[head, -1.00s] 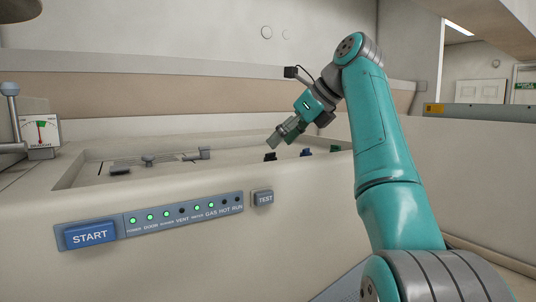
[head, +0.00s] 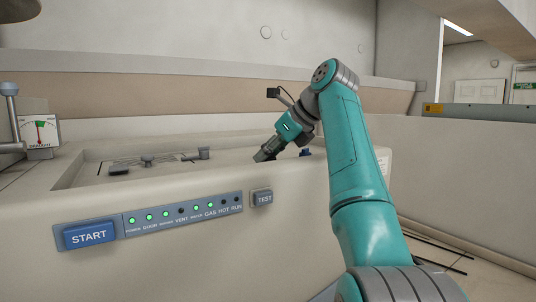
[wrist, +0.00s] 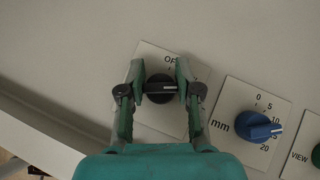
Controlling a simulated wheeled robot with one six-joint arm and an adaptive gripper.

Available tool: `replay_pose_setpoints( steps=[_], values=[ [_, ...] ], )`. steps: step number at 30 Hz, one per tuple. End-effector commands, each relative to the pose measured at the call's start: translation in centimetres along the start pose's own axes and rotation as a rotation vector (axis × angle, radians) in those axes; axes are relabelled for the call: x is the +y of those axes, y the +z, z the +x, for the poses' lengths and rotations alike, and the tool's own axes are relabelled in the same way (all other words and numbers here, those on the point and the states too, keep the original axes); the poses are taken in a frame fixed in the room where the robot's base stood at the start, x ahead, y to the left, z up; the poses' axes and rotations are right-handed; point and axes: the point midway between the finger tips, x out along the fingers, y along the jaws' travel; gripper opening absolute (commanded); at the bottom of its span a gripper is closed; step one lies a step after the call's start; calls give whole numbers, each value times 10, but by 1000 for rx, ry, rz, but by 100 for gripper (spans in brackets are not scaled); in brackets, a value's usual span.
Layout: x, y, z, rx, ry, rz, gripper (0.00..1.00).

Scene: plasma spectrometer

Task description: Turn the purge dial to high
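A black dial (wrist: 161,89) on a white label plate (wrist: 150,51) is in the wrist view. Letters reading "OF" show at the plate's top; the rest of its lettering is hidden by my fingers. The dial's grip bar lies roughly crosswise in the picture, with a pale line along it. My gripper (wrist: 161,72) has one finger on each side of this dial, spread apart. Whether the fingers touch it, I cannot tell. In the head view my gripper (head: 264,155) is down at the panel and hides the black dial.
A blue dial (wrist: 258,126) marked mm, 0 to 20, sits close to the right; it also shows in the head view (head: 306,152). A green dial (wrist: 317,155) marked VIEW is at the right edge. The raised front rim (head: 230,175) borders the panel.

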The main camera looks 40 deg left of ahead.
Motion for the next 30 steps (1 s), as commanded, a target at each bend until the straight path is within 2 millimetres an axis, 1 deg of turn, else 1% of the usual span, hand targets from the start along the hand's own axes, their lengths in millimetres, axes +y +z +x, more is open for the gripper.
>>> replay_pose_setpoints(
  steps=[8, 13, 21, 25, 30],
  values=[
    [0, 0, 1, 0, -19, 17, 0],
    [0, 0, 1, -1, -97, 91, 0],
    [-1, 1, 0, -1, -265, 262, 0],
    [-2, 0, 0, -1, -302, 301, 0],
    [-2, 0, 0, -1, -309, 309, 0]
  ],
)
